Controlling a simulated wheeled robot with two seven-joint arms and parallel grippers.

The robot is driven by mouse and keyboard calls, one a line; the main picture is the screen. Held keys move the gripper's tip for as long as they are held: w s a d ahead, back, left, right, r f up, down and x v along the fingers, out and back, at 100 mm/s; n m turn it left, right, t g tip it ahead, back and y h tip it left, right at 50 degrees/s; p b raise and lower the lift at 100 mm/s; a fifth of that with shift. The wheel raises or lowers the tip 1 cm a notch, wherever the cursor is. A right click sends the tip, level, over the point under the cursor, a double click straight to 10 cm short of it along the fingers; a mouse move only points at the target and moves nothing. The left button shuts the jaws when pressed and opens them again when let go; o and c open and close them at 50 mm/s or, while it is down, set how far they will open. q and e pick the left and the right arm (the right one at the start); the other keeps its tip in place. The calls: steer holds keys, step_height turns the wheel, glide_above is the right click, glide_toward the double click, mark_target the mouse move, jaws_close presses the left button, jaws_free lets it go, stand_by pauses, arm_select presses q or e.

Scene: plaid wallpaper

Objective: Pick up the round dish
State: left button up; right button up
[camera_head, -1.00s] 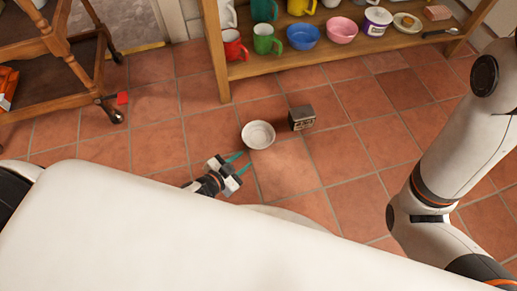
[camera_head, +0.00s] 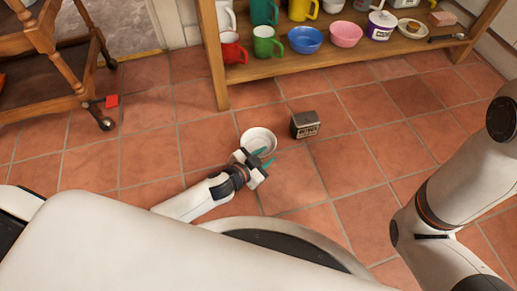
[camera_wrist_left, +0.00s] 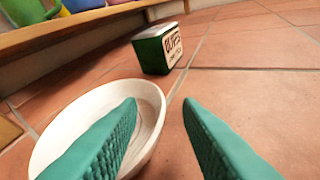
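The round dish (camera_head: 257,139) is a white, shallow bowl on the tiled floor. In the left wrist view the dish (camera_wrist_left: 150,95) is at the left, its near part covered by a fingertip. My left gripper (camera_head: 264,161) is at the dish's near side in the head view. In the left wrist view its two teal fingers (camera_wrist_left: 158,135) are spread apart. One finger is over the dish and the other is outside its right rim, with that rim between them. I cannot tell whether they touch it. My right gripper is out of view; only that arm shows.
A dark tin (camera_head: 305,124) stands just right of the dish; it also shows in the left wrist view (camera_wrist_left: 158,48). A wooden shelf (camera_head: 350,62) with mugs and bowls is behind. A wooden trolley (camera_head: 50,55) stands left. Floor at the right is clear.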

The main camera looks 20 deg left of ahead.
arm_select(q)
steer(key=shift+x, duration=0.85)
steer(key=shift+c, duration=0.5)
jaws_close()
steer(key=shift+r, duration=0.1)
